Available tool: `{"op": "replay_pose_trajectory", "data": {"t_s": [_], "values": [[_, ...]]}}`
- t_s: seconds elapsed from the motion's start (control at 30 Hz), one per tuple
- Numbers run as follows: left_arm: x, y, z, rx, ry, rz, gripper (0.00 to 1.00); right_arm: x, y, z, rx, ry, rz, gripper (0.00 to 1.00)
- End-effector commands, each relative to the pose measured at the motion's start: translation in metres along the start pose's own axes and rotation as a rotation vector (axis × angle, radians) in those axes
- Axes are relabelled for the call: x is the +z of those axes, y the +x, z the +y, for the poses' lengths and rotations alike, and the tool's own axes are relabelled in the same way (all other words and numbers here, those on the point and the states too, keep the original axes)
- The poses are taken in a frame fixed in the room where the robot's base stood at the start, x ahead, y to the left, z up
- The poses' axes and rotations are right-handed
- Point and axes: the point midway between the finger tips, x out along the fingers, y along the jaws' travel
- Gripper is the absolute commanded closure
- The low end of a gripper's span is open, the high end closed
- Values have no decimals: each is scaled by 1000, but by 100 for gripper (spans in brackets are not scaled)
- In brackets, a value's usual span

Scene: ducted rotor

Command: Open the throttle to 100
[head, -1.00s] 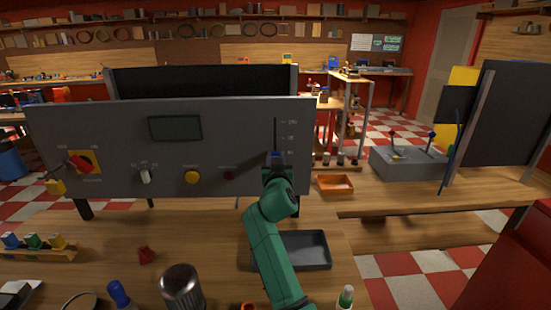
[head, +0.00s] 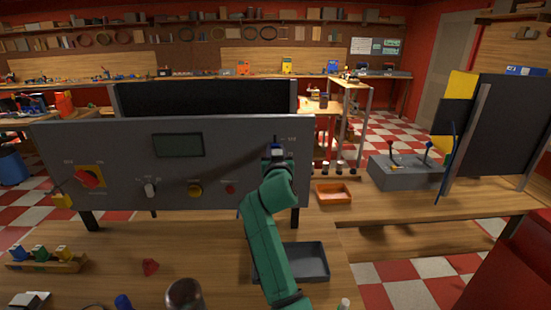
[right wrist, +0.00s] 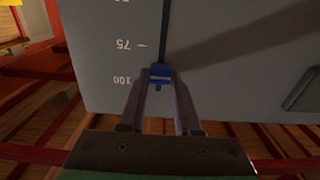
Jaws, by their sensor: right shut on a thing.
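The throttle is a blue slider knob (right wrist: 160,72) in a vertical slot on the grey control panel (head: 122,150). In the right wrist view the scale reads upside down; the knob sits past the 75 mark, about level with the 100 mark (right wrist: 122,80). My right gripper (right wrist: 160,82) is shut on the knob, one finger on each side. In the head view my right gripper (head: 278,152) is at the panel's right end and partly hides the knob and scale. The panel's display (head: 178,145) looks blank. My left gripper is not in view.
A dark tray (head: 308,262) lies below my right arm. An orange tray (head: 334,193) stands to the right.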

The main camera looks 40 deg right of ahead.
Motion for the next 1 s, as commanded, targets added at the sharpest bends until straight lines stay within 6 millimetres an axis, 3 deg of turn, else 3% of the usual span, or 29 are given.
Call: {"op": "replay_pose_trajectory", "data": {"t_s": [0.03,0.1,0.47,0.5,0.57,1.0], "values": [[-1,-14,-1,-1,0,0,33,-17,0,0,0,3,-2,100],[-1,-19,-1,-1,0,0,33,-24,0,0,0,1,-4,100],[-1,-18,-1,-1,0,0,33,-29,0,0,0,0,2,100],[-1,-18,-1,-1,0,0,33,-29,0,0,0,0,3,60],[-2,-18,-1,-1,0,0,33,-29,0,0,0,0,2,38],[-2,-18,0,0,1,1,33,-25,1,0,-1,0,-6,38]]}}
